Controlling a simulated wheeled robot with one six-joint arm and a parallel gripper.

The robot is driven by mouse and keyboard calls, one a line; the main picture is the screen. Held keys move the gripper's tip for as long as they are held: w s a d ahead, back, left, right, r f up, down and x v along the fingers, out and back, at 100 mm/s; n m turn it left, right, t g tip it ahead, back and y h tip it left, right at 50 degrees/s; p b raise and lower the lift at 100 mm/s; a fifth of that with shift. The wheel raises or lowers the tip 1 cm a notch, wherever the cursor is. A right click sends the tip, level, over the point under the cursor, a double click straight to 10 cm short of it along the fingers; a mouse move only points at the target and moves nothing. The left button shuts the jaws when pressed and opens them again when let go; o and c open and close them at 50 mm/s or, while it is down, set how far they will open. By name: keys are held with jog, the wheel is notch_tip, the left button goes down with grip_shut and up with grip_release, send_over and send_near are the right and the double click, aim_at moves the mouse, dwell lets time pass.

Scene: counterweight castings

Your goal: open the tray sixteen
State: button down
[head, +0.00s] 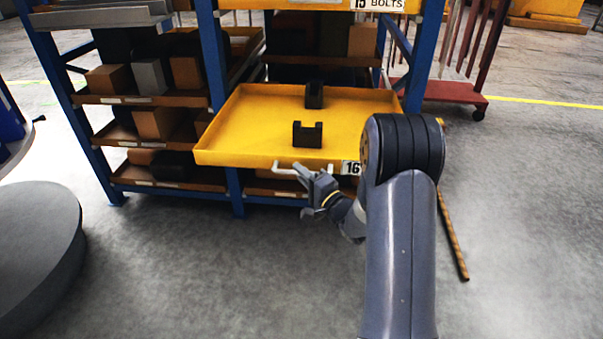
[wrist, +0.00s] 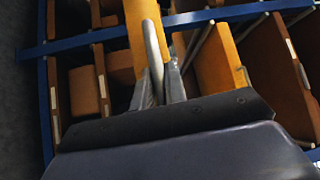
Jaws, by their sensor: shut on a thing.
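Tray sixteen is a yellow tray (head: 240,135) with a "16" label (head: 351,168) on its front. It sticks out of the blue rack toward me, and its inside shows. Two dark blocks with notched shapes lie in it, one near the front (head: 307,134) and one further back (head: 314,95). A pale bar handle (head: 285,170) runs along its front face. In the wrist view the fingers (wrist: 160,88) close around the grey handle bar (wrist: 155,50) in front of the yellow tray front (wrist: 139,28).
Another yellow tray labelled "15 BOLTS" (head: 340,4) is above. Brown shelves (head: 135,99) with boxes fill the rack's left. A round grey table (head: 38,250) stands at the left. A striped pole (head: 453,236) lies at right. The floor before the tray is clear.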

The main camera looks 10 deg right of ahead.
jog(key=shift+s, duration=0.15)
jog(key=c, duration=1.5)
grip_release()
jog(key=shift+o, duration=0.2)
jog(key=p+v, duration=0.1)
jog(key=v, duration=0.9)
jog(key=shift+s+p, duration=0.35)
jog(key=shift+p, duration=0.05)
jog(key=shift+d, duration=0.15)
